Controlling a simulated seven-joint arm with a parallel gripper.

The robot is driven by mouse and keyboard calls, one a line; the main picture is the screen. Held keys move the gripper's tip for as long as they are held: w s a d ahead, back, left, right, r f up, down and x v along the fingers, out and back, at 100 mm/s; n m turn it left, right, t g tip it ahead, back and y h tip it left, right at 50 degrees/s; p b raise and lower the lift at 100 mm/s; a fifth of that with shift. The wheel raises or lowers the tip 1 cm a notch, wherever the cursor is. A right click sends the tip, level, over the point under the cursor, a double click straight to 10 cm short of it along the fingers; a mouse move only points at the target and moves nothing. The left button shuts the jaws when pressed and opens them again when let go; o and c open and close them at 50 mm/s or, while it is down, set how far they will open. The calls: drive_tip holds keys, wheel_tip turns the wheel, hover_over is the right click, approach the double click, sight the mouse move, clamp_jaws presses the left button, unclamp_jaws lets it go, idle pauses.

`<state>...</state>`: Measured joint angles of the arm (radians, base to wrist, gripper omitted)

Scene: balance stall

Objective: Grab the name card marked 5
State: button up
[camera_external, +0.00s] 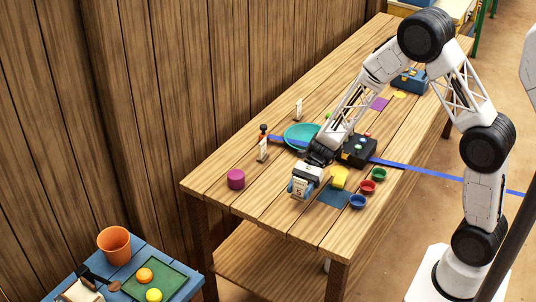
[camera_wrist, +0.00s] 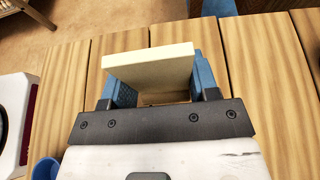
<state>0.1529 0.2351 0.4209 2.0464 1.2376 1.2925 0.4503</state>
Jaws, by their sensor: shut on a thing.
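The name card marked 5 (camera_external: 299,188) is a small cream-white card with a dark number facing the external camera. My gripper (camera_external: 302,186) is shut on it, low over the near end of the wooden table (camera_external: 240,207). In the wrist view the card (camera_wrist: 148,66) shows as a pale slab between the two blue fingers of my gripper (camera_wrist: 152,90). I cannot tell whether its lower edge touches the table.
A magenta cylinder (camera_external: 236,179) stands to the left. A yellow block (camera_external: 339,177), a blue cup (camera_external: 357,202), a red cup (camera_external: 367,187) and a green cup (camera_external: 379,174) are to the right. A black box (camera_external: 358,151) and a teal plate (camera_external: 301,135) lie behind.

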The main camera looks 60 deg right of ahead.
drive_tip(key=s, duration=0.4)
drive_tip(key=s+d, duration=0.1)
drive_tip(key=s, duration=0.3)
drive_tip(key=s+r, duration=0.1)
drive_tip(key=s, duration=0.4)
drive_tip(key=shift+d, duration=0.2)
drive_tip(key=shift+r, duration=0.1)
drive_tip(key=shift+r, duration=0.1)
